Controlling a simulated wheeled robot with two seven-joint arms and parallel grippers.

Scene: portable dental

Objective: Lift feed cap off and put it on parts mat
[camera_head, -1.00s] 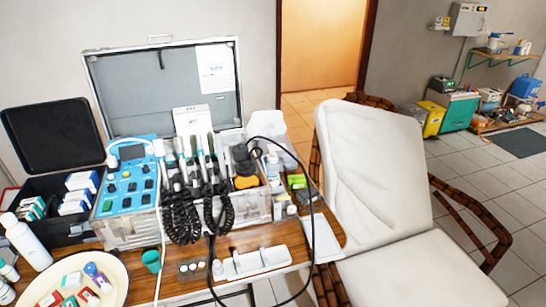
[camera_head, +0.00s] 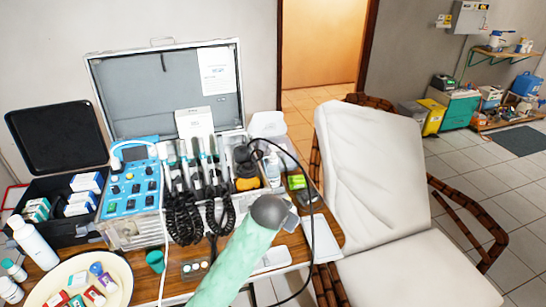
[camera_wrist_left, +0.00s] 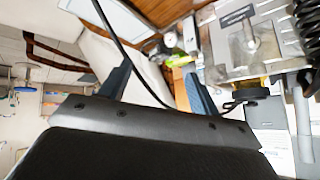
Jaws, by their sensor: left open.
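I cannot single out the feed cap for certain. A black-topped part with a yellow-orange base (camera_head: 246,183) stands at the right end of the open dental case; it also shows at the right of the left wrist view (camera_wrist_left: 250,83). A pale flat sheet (camera_head: 320,240), possibly the parts mat, lies at the table's right edge. My left arm, in a green sleeve, reaches over the table's front. In the left wrist view, my left gripper (camera_wrist_left: 157,66) is open and empty, apart from the case. A black hose passes between its fingers in the picture. My right gripper is out of view.
The dental case (camera_head: 130,232) holds a blue control panel and several handpieces with coiled black cords. A black hose (camera_head: 313,190) arches over the right side. Small bottles and a green box (camera_head: 297,182) crowd that end. A round tray (camera_head: 55,275) sits front left; a white chair is right.

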